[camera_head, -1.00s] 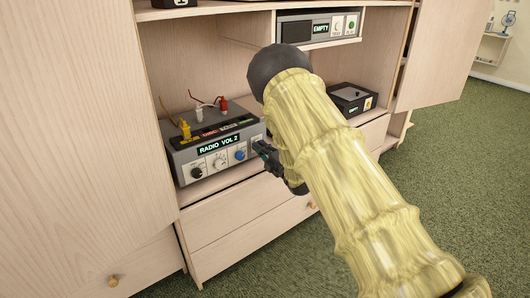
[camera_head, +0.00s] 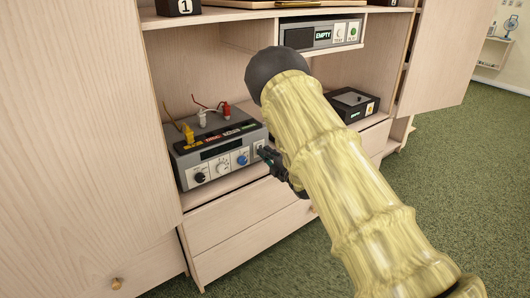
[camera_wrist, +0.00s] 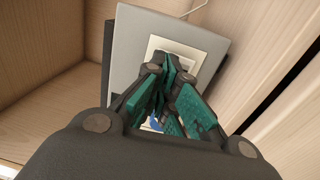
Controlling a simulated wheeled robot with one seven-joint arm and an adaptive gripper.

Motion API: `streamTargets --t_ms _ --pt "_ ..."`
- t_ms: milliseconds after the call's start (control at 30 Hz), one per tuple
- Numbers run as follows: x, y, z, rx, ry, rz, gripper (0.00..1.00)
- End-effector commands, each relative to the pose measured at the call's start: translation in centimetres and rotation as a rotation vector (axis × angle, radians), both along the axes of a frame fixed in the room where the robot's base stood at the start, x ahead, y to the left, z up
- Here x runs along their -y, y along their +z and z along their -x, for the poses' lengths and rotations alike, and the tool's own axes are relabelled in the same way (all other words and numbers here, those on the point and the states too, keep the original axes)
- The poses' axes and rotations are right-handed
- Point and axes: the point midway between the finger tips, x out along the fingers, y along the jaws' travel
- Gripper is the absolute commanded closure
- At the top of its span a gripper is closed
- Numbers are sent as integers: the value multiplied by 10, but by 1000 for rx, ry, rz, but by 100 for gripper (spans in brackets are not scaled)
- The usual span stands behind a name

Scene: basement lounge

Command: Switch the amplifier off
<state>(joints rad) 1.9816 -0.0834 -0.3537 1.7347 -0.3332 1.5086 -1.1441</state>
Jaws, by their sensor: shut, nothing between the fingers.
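The amplifier (camera_head: 215,150) is a grey box on the cabinet shelf, left of my arm. Its front has a black knob, a white dial and a blue knob, and its display (camera_head: 215,152) is dark. Coloured plugs with cables stand on its top. My gripper (camera_head: 262,153) is shut and empty, its tips at the right end of the amplifier's front. In the wrist view the fingers (camera_wrist: 168,88) are in front of a pale panel on the grey face (camera_wrist: 140,40); they hide most of that panel, and I cannot tell whether they touch it.
A unit with an "EMPTY" display (camera_head: 322,35) sits on the upper shelf. A black box (camera_head: 352,103) stands on the shelf to the right. Open cabinet doors flank both sides, with drawers (camera_head: 250,225) below. Green carpet (camera_head: 450,170) is clear at right.

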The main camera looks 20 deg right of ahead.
Motion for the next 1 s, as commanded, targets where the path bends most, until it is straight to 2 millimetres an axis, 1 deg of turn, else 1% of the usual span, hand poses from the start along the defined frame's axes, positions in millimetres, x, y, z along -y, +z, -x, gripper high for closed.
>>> streamTargets --t_ms 167,400,600,800,1000 --pt "-1 6 19 -2 12 0 100" --pt "22 11 66 -2 1 0 100" --pt "31 14 94 -1 1 -1 100" --pt "35 16 108 0 3 -1 100" --pt "34 16 110 0 4 -1 100"
